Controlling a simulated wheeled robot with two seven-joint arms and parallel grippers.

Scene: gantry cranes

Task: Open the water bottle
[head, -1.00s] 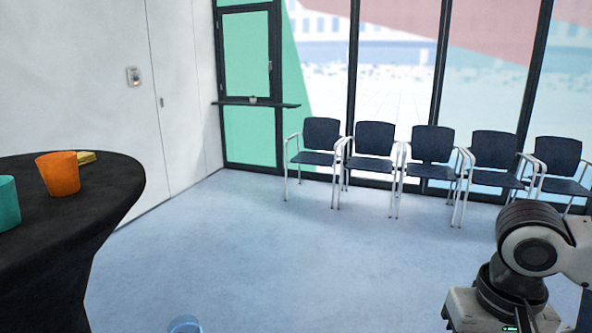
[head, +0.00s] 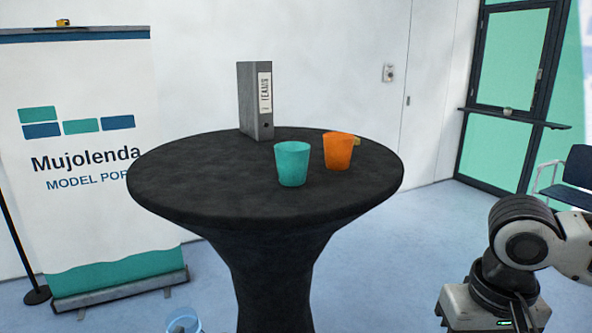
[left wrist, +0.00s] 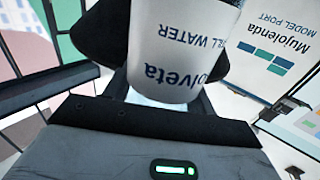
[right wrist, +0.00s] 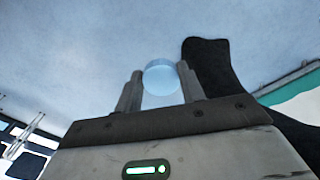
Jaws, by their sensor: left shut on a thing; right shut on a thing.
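My left gripper (left wrist: 168,60) is shut on the water bottle (left wrist: 185,35), whose white label with blue lettering fills the space between the dark fingers in the left wrist view. A pale blue, see-through round part, seemingly the bottle's top (head: 184,322), shows at the bottom edge of the head view; the rest of it is cut off. My right gripper (right wrist: 160,88) is shut on a small, round, light blue piece that looks like the bottle cap (right wrist: 160,74). In the head view my right arm is at the lower right, well apart from the bottle top, with its fingertips out of sight.
A round black-covered table (head: 200,190) stands ahead, with a teal cup (head: 292,164), an orange cup (head: 339,152) and a grey binder (head: 252,100) on it. Its front left is clear. A banner (head: 85,140) stands left, a chair (head: 570,178) right. Floor is open right of the table.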

